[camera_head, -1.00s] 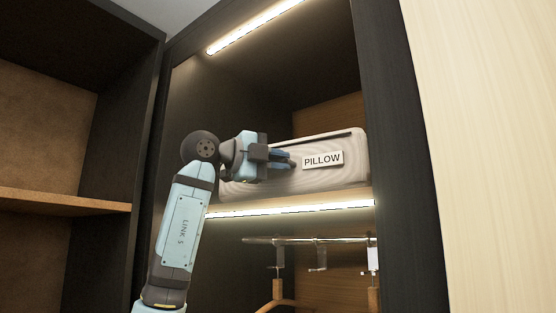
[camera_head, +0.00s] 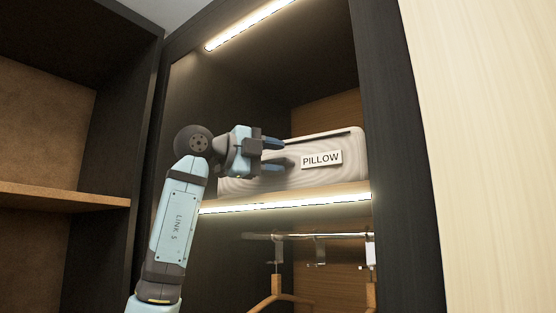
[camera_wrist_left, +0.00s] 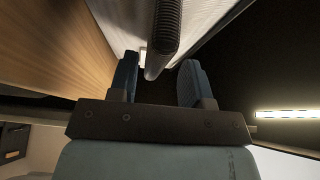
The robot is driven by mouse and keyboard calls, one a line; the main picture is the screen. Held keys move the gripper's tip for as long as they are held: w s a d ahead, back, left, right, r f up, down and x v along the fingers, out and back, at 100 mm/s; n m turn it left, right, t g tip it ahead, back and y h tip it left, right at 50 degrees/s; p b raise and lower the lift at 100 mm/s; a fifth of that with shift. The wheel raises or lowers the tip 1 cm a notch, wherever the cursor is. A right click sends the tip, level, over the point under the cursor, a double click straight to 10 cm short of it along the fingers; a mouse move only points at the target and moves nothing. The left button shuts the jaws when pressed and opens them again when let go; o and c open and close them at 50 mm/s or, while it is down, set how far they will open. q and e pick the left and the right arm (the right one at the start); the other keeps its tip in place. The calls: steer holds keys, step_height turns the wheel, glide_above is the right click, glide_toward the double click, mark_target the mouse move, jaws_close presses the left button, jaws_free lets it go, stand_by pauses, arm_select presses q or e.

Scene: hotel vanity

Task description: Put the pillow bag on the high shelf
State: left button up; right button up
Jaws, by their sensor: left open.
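The pillow bag (camera_head: 345,172) is a pale, striped, box-shaped bag with a dark top edge and a white "PILLOW" label. It rests on the lit wooden high shelf (camera_head: 300,200) inside the dark closet. My left gripper (camera_head: 287,152) is open in front of the bag's left part and hides some of it. In the left wrist view, the open blue fingers of my left gripper (camera_wrist_left: 157,78) stand on either side of a grey, dark-ribbed strip, seemingly the bag's handle (camera_wrist_left: 164,35). I cannot tell whether a finger touches it. My right gripper is not in view.
A light strip (camera_head: 245,25) runs along the closet's top. Below the shelf are a metal rail (camera_head: 285,236) and wooden hangers (camera_head: 277,292). A dark upright panel (camera_head: 395,150) bounds the closet on the right. An empty open shelf (camera_head: 60,197) is at the left.

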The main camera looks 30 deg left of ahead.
arm_select(q)
steer(key=b+v, duration=0.3)
steer(key=v, duration=1)
steer(key=shift+b, duration=0.3)
